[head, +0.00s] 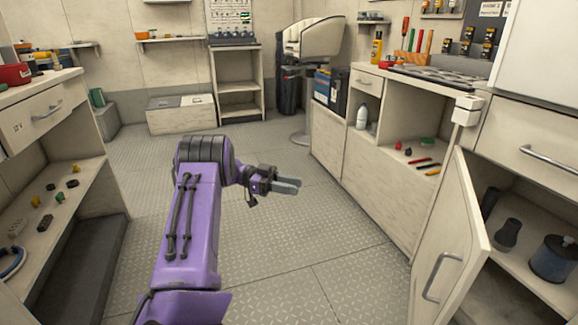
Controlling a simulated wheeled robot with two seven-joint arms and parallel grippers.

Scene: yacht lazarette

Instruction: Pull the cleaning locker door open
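A pale cabinet door (453,248) with a grey bar handle (441,276) stands swung open at the lower right; no label on it is readable, so I cannot tell for sure that it is the cleaning locker door. Behind it the locker's inside shows, with a dark bottle (507,235) and a dark blue canister (554,258) on a shelf. My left gripper (286,186) is over the open floor, left of the door and well apart from it. Its fingers point right and hold nothing I can see; their gap is unclear. My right gripper is out of view.
A right-hand counter has an open shelf with a white bottle (362,116) and small tools. A drawer (533,147) with a bar handle is above the locker. A shelf unit (60,190) with small parts stands left. The metal floor (300,240) between is clear.

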